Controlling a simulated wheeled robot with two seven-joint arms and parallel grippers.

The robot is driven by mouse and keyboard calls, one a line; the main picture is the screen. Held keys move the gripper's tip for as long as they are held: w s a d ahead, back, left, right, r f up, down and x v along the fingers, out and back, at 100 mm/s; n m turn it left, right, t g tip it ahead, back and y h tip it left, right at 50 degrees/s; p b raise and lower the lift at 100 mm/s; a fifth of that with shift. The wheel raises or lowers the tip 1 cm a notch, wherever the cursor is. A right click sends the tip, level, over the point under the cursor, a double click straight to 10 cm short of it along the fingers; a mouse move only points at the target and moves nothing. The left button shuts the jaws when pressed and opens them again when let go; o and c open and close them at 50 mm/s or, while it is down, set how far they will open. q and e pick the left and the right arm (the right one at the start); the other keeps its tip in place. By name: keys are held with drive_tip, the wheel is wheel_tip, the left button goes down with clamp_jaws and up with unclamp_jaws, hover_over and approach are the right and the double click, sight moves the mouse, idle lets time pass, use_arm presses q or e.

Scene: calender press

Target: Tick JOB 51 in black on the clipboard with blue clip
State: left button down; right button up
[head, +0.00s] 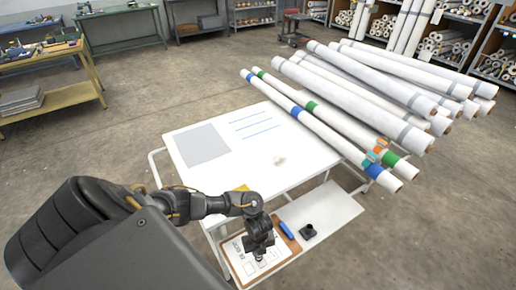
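A brown clipboard (294,246) with white paper (234,262) lies on the white lower shelf at the bottom of the head view. Printed marks and box outlines show on the paper, but the text is too small to read surely. A blue piece (286,230) sits at the clipboard's right upper edge and looks like its clip. My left gripper (260,254) points down over the paper and hides its middle. Whether its fingers are open or shut, hold a pen, or touch the paper cannot be told. My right gripper is out of view.
A small black object (308,231) stands on the shelf right of the clipboard. The white table top (255,160) above carries a grey sheet (203,145) and blue lines. A yellow piece (242,188) shows behind my arm. Long white rolls (350,95) reach in from the right.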

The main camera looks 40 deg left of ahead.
use_arm(q)
drive_tip(key=shift+d, duration=0.15)
idle(0.4)
drive_tip(key=shift+w+d, duration=0.2)
drive_tip(key=shift+d, duration=0.15)
idle(1.0)
drive_tip(key=shift+w+d+p, duration=0.2)
drive_tip(key=shift+d+p, duration=0.2)
drive_tip(key=shift+d, duration=0.1)
drive_tip(key=shift+r, duration=0.1)
idle(0.7)
wheel_tip(320, 180, up, 6)
drive_tip(key=p, duration=0.6)
idle(0.8)
